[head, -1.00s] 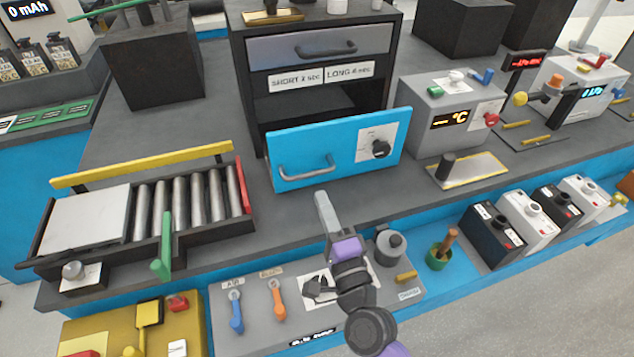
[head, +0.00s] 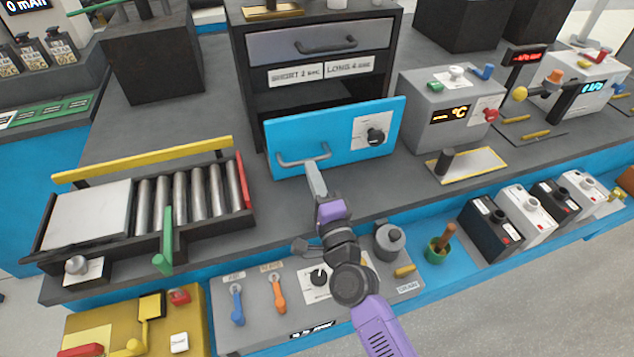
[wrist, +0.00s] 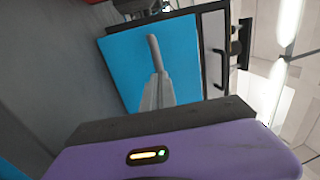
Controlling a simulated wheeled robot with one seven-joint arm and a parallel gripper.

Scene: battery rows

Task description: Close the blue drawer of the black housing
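The blue drawer (head: 340,136) stands out from the front of the black housing (head: 246,95), below a grey drawer (head: 318,44). In the wrist view the narrow grey fingers (wrist: 158,88) lie together, in line with the handle (wrist: 152,52), against the blue face (wrist: 125,65). The gripper looks shut; contact with the handle itself is unclear.
A roller tray (head: 190,238) with a green lever stands to the left. A grey temperature box (head: 450,110) stands close to the drawer's right. A control panel (head: 255,325) lies below my arm, with several batteries (head: 490,228) at right.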

